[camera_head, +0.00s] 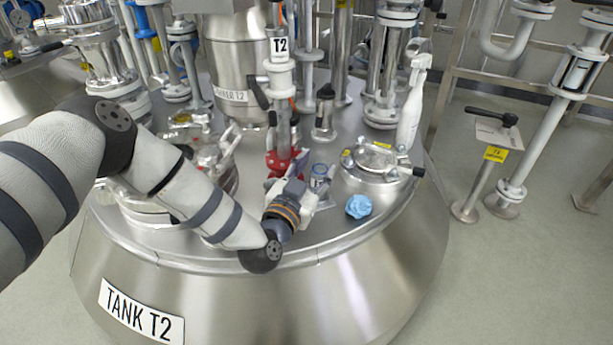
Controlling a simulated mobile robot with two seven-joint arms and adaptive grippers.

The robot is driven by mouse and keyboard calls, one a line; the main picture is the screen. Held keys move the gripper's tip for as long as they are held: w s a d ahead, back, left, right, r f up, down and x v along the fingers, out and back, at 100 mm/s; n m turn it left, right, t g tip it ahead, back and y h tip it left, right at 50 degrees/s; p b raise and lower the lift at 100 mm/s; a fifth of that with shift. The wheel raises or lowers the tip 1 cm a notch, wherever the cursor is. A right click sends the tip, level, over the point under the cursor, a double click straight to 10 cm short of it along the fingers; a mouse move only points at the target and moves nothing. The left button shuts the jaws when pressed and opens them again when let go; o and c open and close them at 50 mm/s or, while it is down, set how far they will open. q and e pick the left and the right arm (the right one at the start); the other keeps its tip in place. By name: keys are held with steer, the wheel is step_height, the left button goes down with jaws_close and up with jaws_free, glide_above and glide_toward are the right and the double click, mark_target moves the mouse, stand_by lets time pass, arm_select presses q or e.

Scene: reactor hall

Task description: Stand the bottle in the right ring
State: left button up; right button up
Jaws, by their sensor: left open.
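My left gripper (294,180) is low over the tank top (305,235), its fingers open and pointing away from me. A small clear bottle with a blue top (320,171) is just right of the fingers, close to them. I cannot tell whether they touch it. A white spray bottle (410,115) stands at the right of the tank top. I cannot make out a right ring; the gripper and arm hide part of the area. My right gripper is not in view.
A round clamped hatch (375,163) is right of the bottle. A red valve (283,163) and vertical pipes stand behind the gripper. A black-topped metal cylinder (325,115) stands farther back.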

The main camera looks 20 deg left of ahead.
arm_select(q)
steer(key=s+p, duration=0.2)
steer(key=s, duration=0.8)
steer(key=shift+r, duration=0.15)
steer(key=shift+a, duration=0.1)
